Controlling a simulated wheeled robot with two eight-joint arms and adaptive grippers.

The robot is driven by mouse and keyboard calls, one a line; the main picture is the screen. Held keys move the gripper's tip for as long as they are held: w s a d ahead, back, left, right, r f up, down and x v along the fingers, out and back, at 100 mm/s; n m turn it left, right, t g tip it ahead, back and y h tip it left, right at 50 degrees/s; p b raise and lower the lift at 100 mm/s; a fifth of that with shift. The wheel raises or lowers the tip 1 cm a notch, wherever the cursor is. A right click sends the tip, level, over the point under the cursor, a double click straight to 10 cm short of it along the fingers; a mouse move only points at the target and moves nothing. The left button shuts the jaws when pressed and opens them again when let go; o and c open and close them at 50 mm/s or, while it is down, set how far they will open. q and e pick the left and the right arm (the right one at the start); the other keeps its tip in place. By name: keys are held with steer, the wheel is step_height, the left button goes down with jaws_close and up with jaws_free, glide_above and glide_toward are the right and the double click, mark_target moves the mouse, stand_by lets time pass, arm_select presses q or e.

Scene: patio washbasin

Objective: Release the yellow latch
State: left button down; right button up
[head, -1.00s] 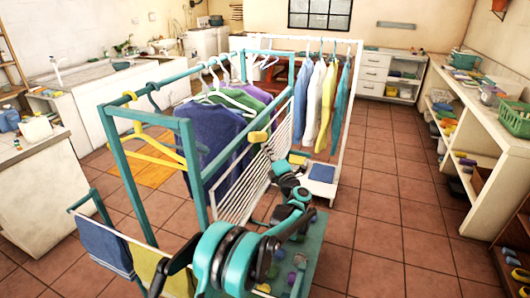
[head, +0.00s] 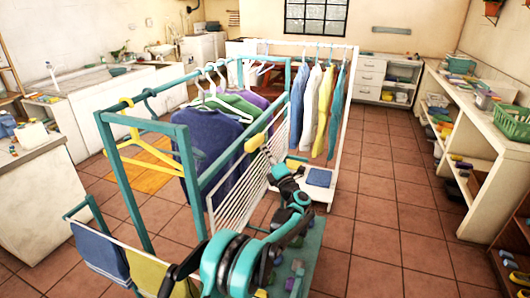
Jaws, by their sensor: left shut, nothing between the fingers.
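A yellow latch (head: 255,143) sits on the teal rail of the clothes rack (head: 188,170), at the top edge of a white slatted panel (head: 240,190). My left arm reaches up from the bottom. My left gripper (head: 268,152) is small and dark in the head view, close beside the latch on its right and slightly below. It is shut and empty. I cannot tell whether its fingertips touch the latch. My right gripper is not in view.
Shirts hang on the teal rack, with a yellow hanger (head: 145,150) at its left. More shirts hang on a white rack (head: 352,90) behind. A second yellow piece (head: 296,161) shows beyond my arm. Tiled floor at right is clear, beside a long counter (head: 470,125).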

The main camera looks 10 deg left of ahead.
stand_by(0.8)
arm_select(q)
steer(key=v, duration=1.2)
steer(key=shift+d, duration=0.1)
steer(key=s+d+r+m+t+h, duration=0.1)
steer(key=s+r+m+t+h, duration=0.1)
steer(key=r+m+h, duration=0.45)
steer(key=s+d+r+m+t+h, duration=0.1)
steer(key=r+m+t+h, duration=0.1)
steer(key=r+m+h, duration=0.4)
steer(key=s+r+m+g+h, duration=0.1)
steer(key=s+m+g+h, duration=0.1)
steer(key=s+m, duration=0.4)
steer(key=s+a+f+m+g, duration=0.3)
steer(key=s+f, duration=0.4)
steer(key=s, duration=0.3)
steer(key=s+a+f+m+g+y, duration=0.1)
steer(key=s+a+f+m+g, duration=0.2)
steer(key=s+f, duration=0.5)
steer(key=s+a+f+m+g+y, duration=0.1)
steer(key=s+a+f+m+g, duration=0.3)
steer(key=s, duration=1)
step_height(320, 180, down, 4)
steer(key=shift+a+r+g, duration=0.15)
steer(key=shift+a+g, duration=0.7)
steer(key=shift+g, duration=0.25)
